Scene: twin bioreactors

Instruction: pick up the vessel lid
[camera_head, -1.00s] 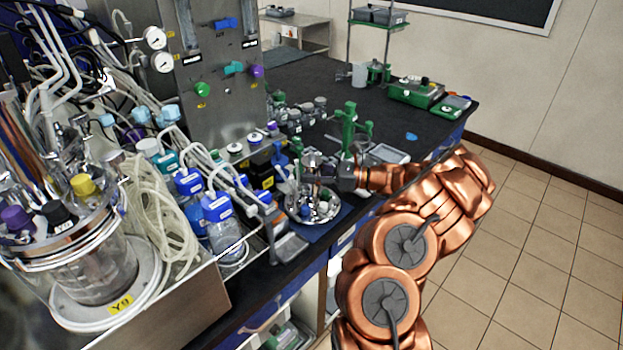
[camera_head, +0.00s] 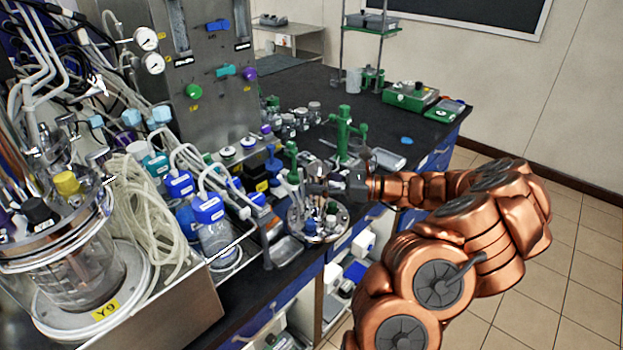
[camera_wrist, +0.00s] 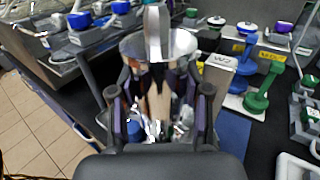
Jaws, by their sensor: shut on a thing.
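The vessel lid (camera_head: 338,222) is a shiny round metal plate with several upright fittings and small blue and dark parts. In the head view it is at the counter's front edge, below and left of my gripper (camera_head: 320,188). My gripper reaches in from the right and is shut on a fitting of the lid. In the wrist view the lid's bright plate (camera_wrist: 183,44) shows beyond my gripper's dark fingers (camera_wrist: 155,105), with metal fittings between them. The exact grip point is partly hidden. The lid looks clear of the counter, though its underside is hidden.
Blue-capped bottles (camera_head: 212,232) and coiled tubing stand left of the lid. A glass vessel (camera_head: 75,270) is at the far left. A green clamp stand (camera_head: 343,130) and a metal tray (camera_head: 388,160) are close behind my gripper. The counter's front edge (camera_head: 300,290) runs below.

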